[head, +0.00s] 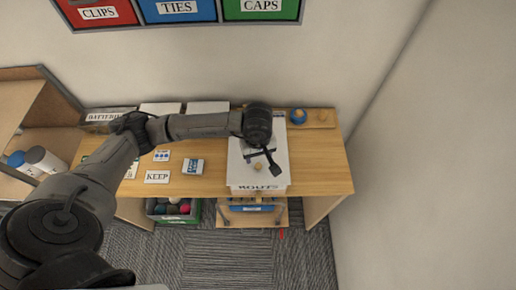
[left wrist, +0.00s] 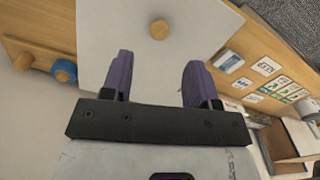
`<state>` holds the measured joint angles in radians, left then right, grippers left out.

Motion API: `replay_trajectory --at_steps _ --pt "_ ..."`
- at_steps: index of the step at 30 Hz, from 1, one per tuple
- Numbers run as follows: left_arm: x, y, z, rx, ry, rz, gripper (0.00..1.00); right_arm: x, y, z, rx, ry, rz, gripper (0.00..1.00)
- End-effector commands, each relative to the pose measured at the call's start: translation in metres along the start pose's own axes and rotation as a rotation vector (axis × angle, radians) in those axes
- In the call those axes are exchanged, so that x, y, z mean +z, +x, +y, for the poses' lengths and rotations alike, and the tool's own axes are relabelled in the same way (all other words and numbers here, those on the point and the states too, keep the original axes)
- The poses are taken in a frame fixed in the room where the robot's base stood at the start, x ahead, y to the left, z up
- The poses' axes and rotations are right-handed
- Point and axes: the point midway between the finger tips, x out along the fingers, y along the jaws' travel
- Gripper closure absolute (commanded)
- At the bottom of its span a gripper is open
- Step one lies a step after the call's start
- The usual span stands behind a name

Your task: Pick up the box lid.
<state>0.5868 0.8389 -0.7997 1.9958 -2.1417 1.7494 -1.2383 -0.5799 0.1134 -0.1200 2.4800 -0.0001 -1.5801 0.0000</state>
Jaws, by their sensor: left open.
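The white box lid (head: 240,172) has a small round wooden knob near its middle. It lies on the desk over a white box front (head: 258,189) lettered with something like "ROUT". In the left wrist view the lid (left wrist: 110,22) fills the upper middle, with the knob (left wrist: 159,29) beyond the fingertips. My left gripper (head: 267,160) is above the lid, close to the knob in the head view. Its two purple fingers (left wrist: 156,62) are spread, with nothing between them. My wrist hides the rear part of the lid. My right gripper is not in view.
A blue round object (head: 298,116) sits on a wooden board (head: 321,118) at the desk's back right. A KEEP card (head: 157,176) and small cards lie left of the lid. The desk's right end (head: 325,165) is clear.

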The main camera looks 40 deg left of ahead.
Motion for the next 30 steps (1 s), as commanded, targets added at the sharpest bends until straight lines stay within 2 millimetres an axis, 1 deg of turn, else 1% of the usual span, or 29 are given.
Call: replay_trajectory --at_steps 3,11,16,18,21,25,30 --pt "0.001 0.012 0.0 -0.001 -0.001 -0.002 0.46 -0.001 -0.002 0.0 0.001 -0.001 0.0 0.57" --pt "0.001 0.024 0.0 -0.002 -0.001 -0.002 0.46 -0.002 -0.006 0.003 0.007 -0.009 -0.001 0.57" --pt "0.002 0.046 0.001 -0.002 -0.003 -0.004 0.46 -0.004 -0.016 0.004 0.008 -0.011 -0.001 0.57" --pt "0.002 0.056 0.001 -0.002 -0.002 -0.004 0.46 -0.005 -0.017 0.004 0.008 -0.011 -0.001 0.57" --pt "0.001 0.065 0.001 0.0 -0.002 -0.002 0.46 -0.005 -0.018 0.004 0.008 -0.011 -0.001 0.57" --pt "0.001 0.07 0.001 0.0 -0.001 -0.002 0.46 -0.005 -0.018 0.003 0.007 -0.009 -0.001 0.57" --pt "0.001 0.071 0.001 0.001 -0.001 -0.001 0.46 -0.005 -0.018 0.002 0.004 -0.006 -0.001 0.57"
